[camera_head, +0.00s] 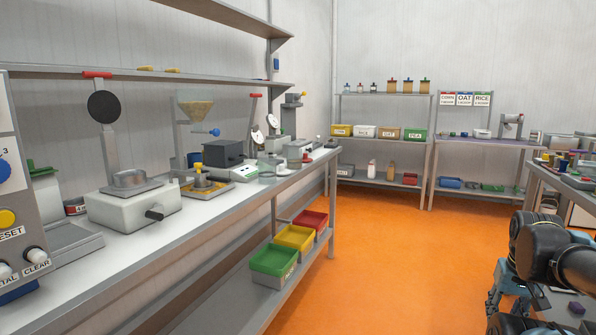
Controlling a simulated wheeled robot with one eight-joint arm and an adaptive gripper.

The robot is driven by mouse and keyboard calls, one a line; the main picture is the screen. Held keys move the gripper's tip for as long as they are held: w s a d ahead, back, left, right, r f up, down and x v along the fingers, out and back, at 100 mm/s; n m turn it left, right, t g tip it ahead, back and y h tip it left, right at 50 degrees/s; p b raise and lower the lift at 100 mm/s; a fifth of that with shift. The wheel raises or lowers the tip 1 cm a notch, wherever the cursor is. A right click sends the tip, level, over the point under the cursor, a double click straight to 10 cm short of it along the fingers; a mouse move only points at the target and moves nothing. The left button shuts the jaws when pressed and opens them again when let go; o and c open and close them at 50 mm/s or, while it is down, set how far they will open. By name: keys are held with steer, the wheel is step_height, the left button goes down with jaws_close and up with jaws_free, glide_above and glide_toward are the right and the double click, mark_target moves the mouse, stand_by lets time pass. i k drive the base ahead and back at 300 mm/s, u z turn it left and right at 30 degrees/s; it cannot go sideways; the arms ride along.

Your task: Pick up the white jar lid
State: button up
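I cannot make out the white jar lid for certain in the head view. A small clear jar-like container (268,164) stands on the long bench at the left, and no white lid can be told apart on it. A small white object (482,133) lies on the back right table, too far off to tell what it is. Dark links of my own arm show at the lower right. My gripper's fingers cannot be seen.
The long bench (215,215) holds a white press (133,208), a dark grey box (223,153) and other devices. Green (274,262), yellow (295,238) and red (311,219) bins sit on its lower shelf.

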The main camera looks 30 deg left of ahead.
mark_target(281, 171)
steer(key=u, duration=0.35)
steer(key=i, duration=1)
steer(key=u, duration=0.85)
steer(key=i, duration=0.3)
steer(key=u, duration=0.1)
